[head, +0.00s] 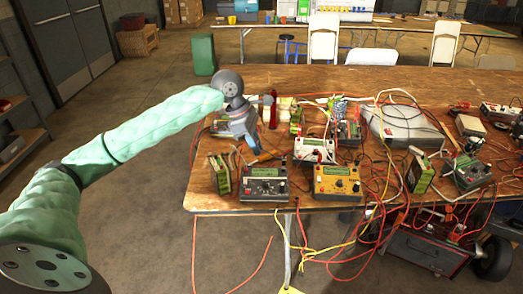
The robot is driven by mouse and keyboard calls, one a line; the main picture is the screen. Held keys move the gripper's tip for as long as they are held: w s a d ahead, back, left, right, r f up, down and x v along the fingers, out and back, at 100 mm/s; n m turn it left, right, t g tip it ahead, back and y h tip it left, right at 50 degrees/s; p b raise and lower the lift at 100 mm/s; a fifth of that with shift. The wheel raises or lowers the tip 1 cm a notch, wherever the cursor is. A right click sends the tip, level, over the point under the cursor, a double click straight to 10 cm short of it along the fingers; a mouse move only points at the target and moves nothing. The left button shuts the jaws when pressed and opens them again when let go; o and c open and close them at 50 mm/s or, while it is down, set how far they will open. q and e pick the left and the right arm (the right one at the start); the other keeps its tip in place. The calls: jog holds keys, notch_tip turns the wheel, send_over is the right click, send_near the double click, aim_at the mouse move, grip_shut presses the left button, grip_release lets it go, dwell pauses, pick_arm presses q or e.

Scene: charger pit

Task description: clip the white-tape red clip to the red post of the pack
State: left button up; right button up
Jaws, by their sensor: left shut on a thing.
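My left gripper (248,142) is over the left part of the wooden table, pointing down among the devices. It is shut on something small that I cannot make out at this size. A dark red upright piece (274,108) stands just right of my left wrist; I cannot tell whether it is a clip. Red cables run over the table, but no white tape can be told on any of them. I cannot single out the pack or its red post among the boxes. My right gripper is not in view.
A grey-faced meter box (263,184), a yellow meter box (337,181) and green boards (220,173) crowd the table's (200,196) front edge. A grey case (404,125) lies further back. Loose cables hang over the front edge near a red wheeled unit (425,252).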

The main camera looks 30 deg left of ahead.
pick_arm(q)
jog(key=a+m+g+b, duration=0.1)
jog(key=a+m+b, duration=0.1)
jog(key=a+m, duration=0.1)
jog(key=s+a+m+g+b, duration=0.1)
jog(key=a+m+g+b, duration=0.1)
jog(key=a+m+b, duration=0.1)
jog(key=s+a+m+g+b, duration=0.1)
jog(key=a+m+b, duration=0.1)
jog(key=a+m, duration=0.3)
jog(key=shift+s+a+y, duration=0.15)
jog(key=shift+a+y, duration=0.15)
jog(key=shift+a, duration=0.3)
jog(key=shift+d+b, duration=0.1)
jog(key=shift+b, duration=0.35)
jog(key=shift+f, duration=0.15)
jog(key=shift+f+b, duration=2.9)
jog(key=shift+f, duration=0.45)
jog(key=shift+f+b, duration=0.2)
jog(key=shift+b, duration=0.6)
dwell(0.3)
jog(key=o, duration=0.8)
